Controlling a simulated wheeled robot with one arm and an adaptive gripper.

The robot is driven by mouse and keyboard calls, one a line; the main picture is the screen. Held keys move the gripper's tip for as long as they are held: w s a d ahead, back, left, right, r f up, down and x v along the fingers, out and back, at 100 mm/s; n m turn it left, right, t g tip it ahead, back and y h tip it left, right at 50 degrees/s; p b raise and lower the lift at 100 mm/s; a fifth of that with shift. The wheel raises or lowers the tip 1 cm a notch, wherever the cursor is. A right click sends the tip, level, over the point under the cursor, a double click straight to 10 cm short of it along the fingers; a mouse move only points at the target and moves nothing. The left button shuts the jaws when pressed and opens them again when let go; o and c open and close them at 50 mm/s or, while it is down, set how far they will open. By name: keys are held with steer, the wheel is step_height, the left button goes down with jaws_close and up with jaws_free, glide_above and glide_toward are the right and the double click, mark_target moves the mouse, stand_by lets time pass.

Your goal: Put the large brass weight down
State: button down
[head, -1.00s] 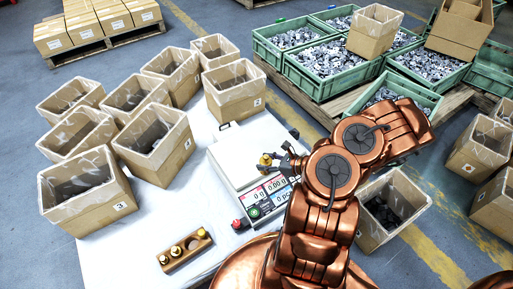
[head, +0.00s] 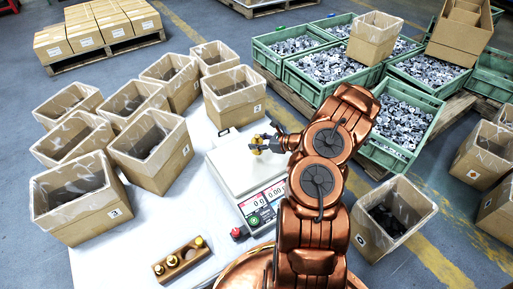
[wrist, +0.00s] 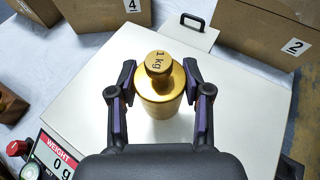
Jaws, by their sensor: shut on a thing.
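The large brass weight (wrist: 161,92), marked 1 kg, is upright between the fingers of my gripper (wrist: 160,88) in the wrist view. My gripper is shut on it. In the head view the weight (head: 257,147) and my gripper (head: 262,146) are over the white plate of the scale (head: 232,172). The wrist view shows the plate (wrist: 90,110) below the weight, and the display (wrist: 58,160) reads 0 g. I cannot tell whether the weight's base touches the plate.
A wooden block (head: 180,262) with smaller brass weights stands at the front of the white table. Open cardboard boxes (head: 80,200) crowd the left, and one numbered 2 (wrist: 270,30) stands behind the scale. Green crates of stamped parts (head: 320,68) are at the back right.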

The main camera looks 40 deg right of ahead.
steer(key=shift+w+d, duration=0.15)
steer(key=shift+w, duration=0.4)
step_height(320, 180, down, 4)
steer(key=shift+r+b, duration=0.25)
steer(key=shift+b, duration=0.75)
steer(key=c, duration=0.5)
jaws_free()
steer(key=shift+f, duration=0.1)
